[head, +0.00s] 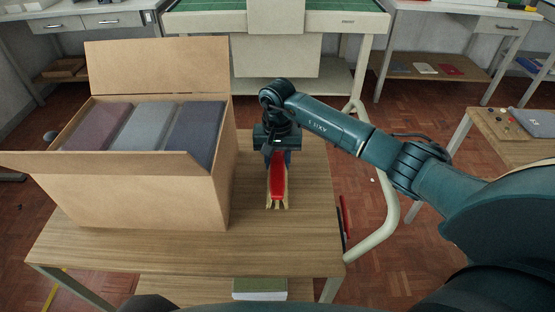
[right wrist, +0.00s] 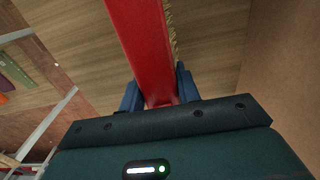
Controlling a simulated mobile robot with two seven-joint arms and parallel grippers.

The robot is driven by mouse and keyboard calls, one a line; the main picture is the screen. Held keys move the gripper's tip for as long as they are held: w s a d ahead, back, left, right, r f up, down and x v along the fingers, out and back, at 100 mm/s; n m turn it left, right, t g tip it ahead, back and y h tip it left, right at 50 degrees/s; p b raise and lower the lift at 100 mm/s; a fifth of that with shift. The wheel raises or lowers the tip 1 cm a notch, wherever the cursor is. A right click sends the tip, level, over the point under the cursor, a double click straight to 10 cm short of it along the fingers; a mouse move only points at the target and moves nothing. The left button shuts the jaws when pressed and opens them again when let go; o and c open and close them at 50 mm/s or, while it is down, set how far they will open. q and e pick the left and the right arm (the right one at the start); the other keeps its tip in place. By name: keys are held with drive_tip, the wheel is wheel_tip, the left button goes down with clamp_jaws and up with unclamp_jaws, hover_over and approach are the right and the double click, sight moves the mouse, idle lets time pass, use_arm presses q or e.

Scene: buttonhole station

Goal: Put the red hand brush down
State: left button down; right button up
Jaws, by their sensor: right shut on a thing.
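The red hand brush (head: 278,180) is at the middle of the wooden table (head: 262,238), right of the cardboard box. Pale bristles show along its edge and near end. My right gripper (head: 276,157) is above the table and shut on the brush, with the near end pointing toward me. In the right wrist view the red brush (right wrist: 143,42) runs up between the two blue fingers (right wrist: 160,88). I cannot tell whether the brush touches the table top. My left gripper is not in view.
An open cardboard box (head: 130,190) with several folded cloths stands on the left of the table. The table's front right is clear. A pale curved rail (head: 388,205) runs along the table's right side. A green book (head: 260,288) lies on the lower shelf.

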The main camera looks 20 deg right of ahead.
sight(278, 155)
drive_tip(key=shift+s+f+b, duration=0.1)
drive_tip(key=shift+f+b, duration=0.4)
drive_tip(key=shift+b, duration=0.1)
drive_tip(key=shift+f, duration=0.1)
clamp_jaws()
drive_tip(key=o, duration=1)
unclamp_jaws()
drive_tip(key=shift+f, duration=0.1)
drive_tip(key=shift+r+p, duration=0.3)
drive_tip(key=shift+r, duration=0.1)
wheel_tip(278, 155, up, 13)
drive_tip(key=shift+f, duration=0.15)
